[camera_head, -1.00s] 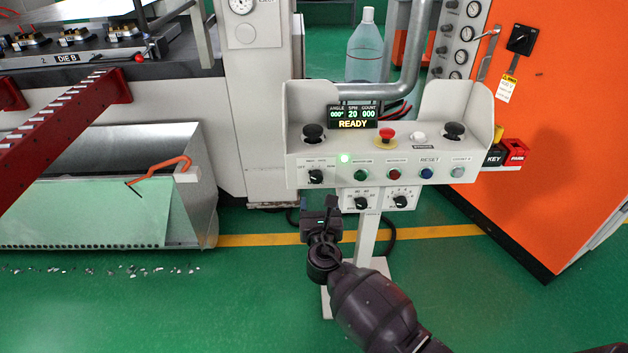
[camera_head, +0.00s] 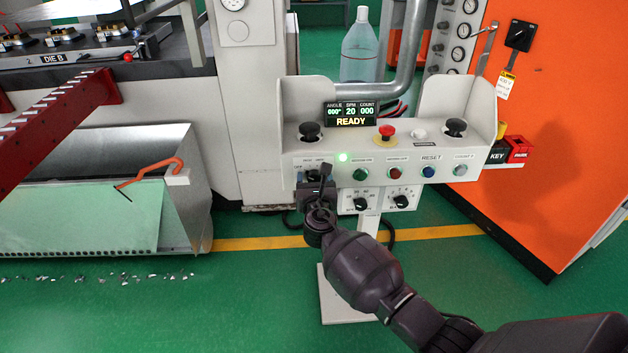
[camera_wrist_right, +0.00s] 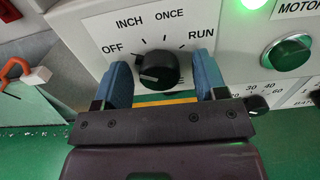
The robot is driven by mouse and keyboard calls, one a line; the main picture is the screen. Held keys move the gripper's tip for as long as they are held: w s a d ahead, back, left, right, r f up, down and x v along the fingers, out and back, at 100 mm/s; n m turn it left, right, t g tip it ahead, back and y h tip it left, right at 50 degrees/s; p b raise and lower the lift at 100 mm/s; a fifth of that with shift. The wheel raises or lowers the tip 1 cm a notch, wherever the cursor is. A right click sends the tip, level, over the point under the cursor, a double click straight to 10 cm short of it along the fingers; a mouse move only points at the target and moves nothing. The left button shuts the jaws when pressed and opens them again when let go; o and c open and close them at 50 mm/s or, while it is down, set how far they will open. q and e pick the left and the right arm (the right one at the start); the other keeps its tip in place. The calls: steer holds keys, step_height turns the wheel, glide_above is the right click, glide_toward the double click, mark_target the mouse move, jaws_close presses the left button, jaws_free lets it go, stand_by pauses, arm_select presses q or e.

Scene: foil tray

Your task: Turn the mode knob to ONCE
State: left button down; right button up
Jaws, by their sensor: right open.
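The mode knob (camera_wrist_right: 158,70) is black and round, on the pale panel of the control stand, with OFF, INCH, ONCE and RUN printed around it. A pale mark shows on its left side, on the OFF side of the dial; its exact setting is hard to tell. My right gripper (camera_wrist_right: 160,62) is open, with one blue finger on each side of the knob and small gaps showing. In the head view my right gripper (camera_head: 318,182) is in front of the panel's left end and mostly hides the knob. My left gripper is not in view.
The display (camera_head: 351,114) reads READY. A green button (camera_head: 360,174) and a red button (camera_head: 393,173) sit right of the mode knob, with two smaller knobs below. A red emergency button (camera_head: 386,132) stands on top. Side walls bound the console.

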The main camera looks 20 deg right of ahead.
steer(key=c, duration=0.9)
steer(key=shift+f+m, duration=0.1)
steer(key=shift+m, duration=0.4)
arm_select(q)
steer(key=b, duration=0.1)
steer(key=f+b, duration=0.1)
steer(key=b, duration=0.1)
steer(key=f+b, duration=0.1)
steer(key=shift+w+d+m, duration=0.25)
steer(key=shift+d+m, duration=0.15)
arm_select(e)
steer(key=m, duration=1.4)
steer(key=shift+m, duration=0.4)
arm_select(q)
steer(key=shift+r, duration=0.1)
